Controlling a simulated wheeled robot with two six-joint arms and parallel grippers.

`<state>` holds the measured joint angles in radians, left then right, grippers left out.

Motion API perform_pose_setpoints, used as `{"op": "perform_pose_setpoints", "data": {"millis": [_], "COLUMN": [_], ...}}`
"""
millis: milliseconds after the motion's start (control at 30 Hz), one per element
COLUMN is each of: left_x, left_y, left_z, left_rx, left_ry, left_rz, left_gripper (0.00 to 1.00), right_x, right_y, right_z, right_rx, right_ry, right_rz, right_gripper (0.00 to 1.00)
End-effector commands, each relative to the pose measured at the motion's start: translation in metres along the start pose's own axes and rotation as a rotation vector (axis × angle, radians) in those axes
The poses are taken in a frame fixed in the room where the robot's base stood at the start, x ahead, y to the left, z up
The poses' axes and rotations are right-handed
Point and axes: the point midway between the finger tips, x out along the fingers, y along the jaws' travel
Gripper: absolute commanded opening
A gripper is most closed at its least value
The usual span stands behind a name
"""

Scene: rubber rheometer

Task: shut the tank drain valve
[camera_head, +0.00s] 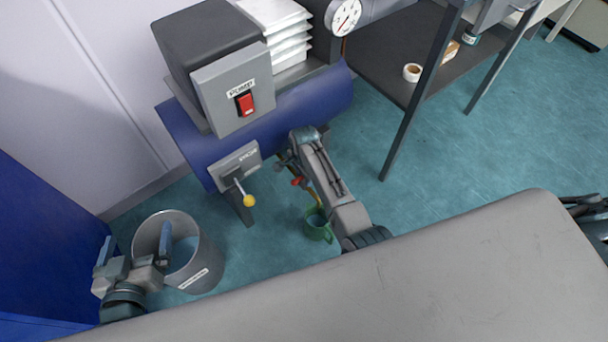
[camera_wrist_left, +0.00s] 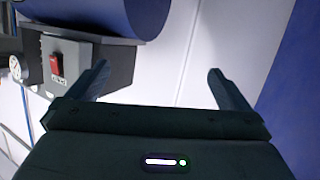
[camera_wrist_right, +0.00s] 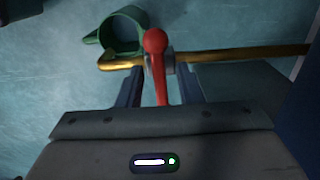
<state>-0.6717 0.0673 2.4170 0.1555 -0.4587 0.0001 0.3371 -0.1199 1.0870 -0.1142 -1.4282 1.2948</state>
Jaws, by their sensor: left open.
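The tank drain valve has a red lever with a round knob (camera_wrist_right: 155,42) on a thin brass pipe (camera_wrist_right: 232,54). In the right wrist view the lever lies across the pipe's line. In the head view the red part (camera_head: 297,181) shows small under the blue tank (camera_head: 300,105), partly hidden by my right arm. My right gripper (camera_wrist_right: 160,88) is partly open, its fingers on both sides of the lever with gaps visible. It also shows in the head view (camera_head: 290,163). My left gripper (camera_head: 135,247) is open and empty, by the grey bucket's rim; its fingers show in its wrist view (camera_wrist_left: 158,82).
A green mug (camera_head: 318,226) stands on the floor below the pipe. The grey bucket (camera_head: 205,265) stands at the left. A yellow-knobbed lever (camera_head: 249,200) sticks out from the tank's front. A red switch box (camera_head: 245,103) sits above. A dark bench (camera_head: 385,60) stands at the right.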

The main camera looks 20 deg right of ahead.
Motion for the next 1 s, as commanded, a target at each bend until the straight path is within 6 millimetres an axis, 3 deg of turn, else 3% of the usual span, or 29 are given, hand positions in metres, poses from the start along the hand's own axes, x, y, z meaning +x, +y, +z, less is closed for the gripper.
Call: {"op": "perform_pose_setpoints", "data": {"millis": [267,367,567,700,1000], "left_x": [0.0,-0.005,-0.024,-0.039,-0.045], "left_y": [0.0,0.001,0.005,0.007,0.002], "left_z": [0.0,0.014,0.054,0.072,0.07], "left_rx": [0.0,-0.011,-0.04,-0.04,0.006], "left_ry": [-0.006,-0.077,-0.283,-0.424,-0.535], "left_rz": [0.001,0.001,0.008,0.01,-0.004], "left_gripper": [1.0,1.0,1.0,1.0,1.0], "right_x": [-0.003,-0.009,-0.031,-0.057,-0.102], "right_y": [0.0,0.0,0.0,-0.001,-0.001], "right_z": [0.0,0.0,0.0,0.0,0.0], "right_rx": [-0.001,-0.001,-0.001,-0.001,-0.001], "right_ry": [0.0,0.0,0.001,0.001,0.0], "right_rz": [-0.001,-0.001,-0.002,-0.003,-0.002], "right_gripper": [0.33,0.33,0.33,0.33,0.33]}}
